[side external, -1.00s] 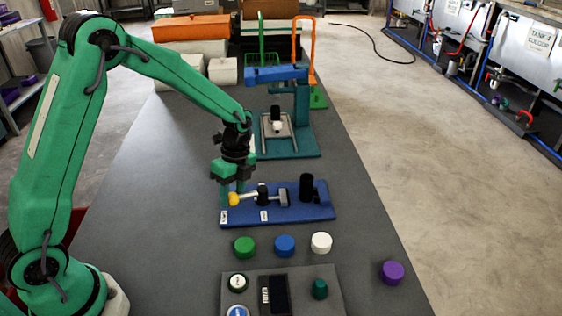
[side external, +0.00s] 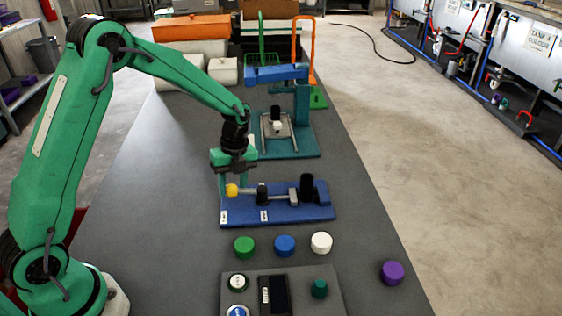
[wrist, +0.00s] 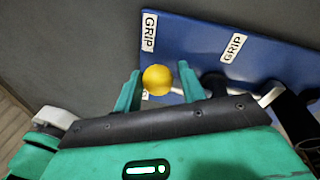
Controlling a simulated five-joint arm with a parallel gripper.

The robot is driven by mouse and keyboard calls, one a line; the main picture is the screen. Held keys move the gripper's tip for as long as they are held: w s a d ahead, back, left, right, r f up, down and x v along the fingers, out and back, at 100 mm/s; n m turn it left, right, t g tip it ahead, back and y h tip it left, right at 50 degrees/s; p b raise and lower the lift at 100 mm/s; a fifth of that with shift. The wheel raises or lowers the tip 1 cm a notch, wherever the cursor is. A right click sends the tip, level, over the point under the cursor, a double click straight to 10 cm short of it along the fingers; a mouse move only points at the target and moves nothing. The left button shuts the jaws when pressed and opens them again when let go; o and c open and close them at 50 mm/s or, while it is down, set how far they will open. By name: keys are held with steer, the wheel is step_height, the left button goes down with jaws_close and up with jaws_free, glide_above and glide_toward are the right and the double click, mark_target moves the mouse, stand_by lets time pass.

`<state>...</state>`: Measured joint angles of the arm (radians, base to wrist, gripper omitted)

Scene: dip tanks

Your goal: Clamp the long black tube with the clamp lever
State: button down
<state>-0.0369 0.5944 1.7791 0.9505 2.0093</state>
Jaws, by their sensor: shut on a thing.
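The clamp lever's yellow ball knob (side external: 232,190) is at the left end of a blue base (side external: 276,214). A grey rod runs from it past a short black upright part (side external: 262,194) to a grey clamp head (side external: 293,197). The long black tube (side external: 306,187) stands upright at the base's right end, close beside the head; I cannot tell whether they touch. My gripper (side external: 234,187) is shut on the yellow knob, which also shows between the fingers (wrist: 158,84) in the wrist view (wrist: 157,80).
Green (side external: 244,247), blue (side external: 284,246) and white (side external: 321,243) caps lie in front of the base, with a purple cap (side external: 392,272) to the right. A grey panel (side external: 330,300) is nearest the camera. A teal stand (side external: 300,142) is behind. The table's right side is mostly clear.

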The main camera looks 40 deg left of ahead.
steer(key=shift+w+d+r, duration=0.15)
steer(key=shift+w+d, duration=0.1)
steer(key=shift+w, duration=0.05)
steer(key=c, duration=1)
jaws_free()
steer(key=shift+o, duration=0.6)
steer(key=shift+s+a, duration=0.1)
step_height(320, 180, up, 8)
steer(key=w, duration=0.1)
steer(key=shift+w+f, duration=0.15)
steer(key=shift+f, duration=0.05)
steer(key=shift+c, duration=0.6)
